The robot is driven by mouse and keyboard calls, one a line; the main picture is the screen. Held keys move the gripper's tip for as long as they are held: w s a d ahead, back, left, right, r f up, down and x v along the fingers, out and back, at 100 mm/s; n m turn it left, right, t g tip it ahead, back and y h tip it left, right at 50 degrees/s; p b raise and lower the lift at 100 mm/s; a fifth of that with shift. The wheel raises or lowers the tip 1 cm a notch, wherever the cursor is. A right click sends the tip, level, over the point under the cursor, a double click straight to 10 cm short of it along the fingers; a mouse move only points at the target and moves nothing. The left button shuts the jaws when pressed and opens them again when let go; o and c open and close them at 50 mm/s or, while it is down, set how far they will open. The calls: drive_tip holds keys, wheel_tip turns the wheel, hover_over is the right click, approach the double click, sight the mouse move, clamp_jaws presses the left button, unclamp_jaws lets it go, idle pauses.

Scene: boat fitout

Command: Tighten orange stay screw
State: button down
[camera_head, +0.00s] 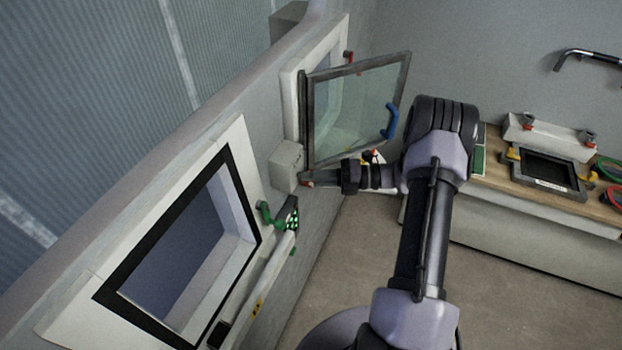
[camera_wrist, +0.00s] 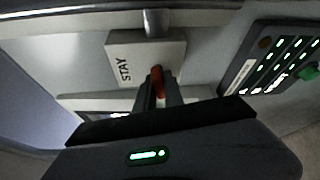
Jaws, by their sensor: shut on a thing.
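The orange stay screw (camera_wrist: 157,82) shows in the wrist view, just below a pale block marked STAY (camera_wrist: 122,68). My gripper (camera_wrist: 158,98) is shut on the orange screw, with its fingers on either side of the head. In the head view my gripper (camera_head: 308,183) reaches left to a grey block (camera_head: 286,165) on the wall, beneath the open glazed window (camera_head: 355,108). The screw is mostly hidden there by the fingers.
The open window has a blue handle (camera_head: 390,121) close above my wrist. A green-lit panel (camera_wrist: 280,62) is at the right in the wrist view. A black-framed opening (camera_head: 180,250) is at lower left. A bench (camera_head: 540,220) stands at the right.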

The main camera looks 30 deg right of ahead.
drive_tip(key=shift+m, duration=0.5)
drive_tip(key=c, duration=1.4)
unclamp_jaws()
drive_tip(key=shift+c, duration=0.2)
drive_tip(key=shift+d, duration=0.1)
drive_tip(key=f+b+v, duration=0.1)
drive_tip(key=v, duration=1.6)
drive_tip(key=shift+d+r, duration=0.15)
drive_tip(key=shift+r, duration=0.05)
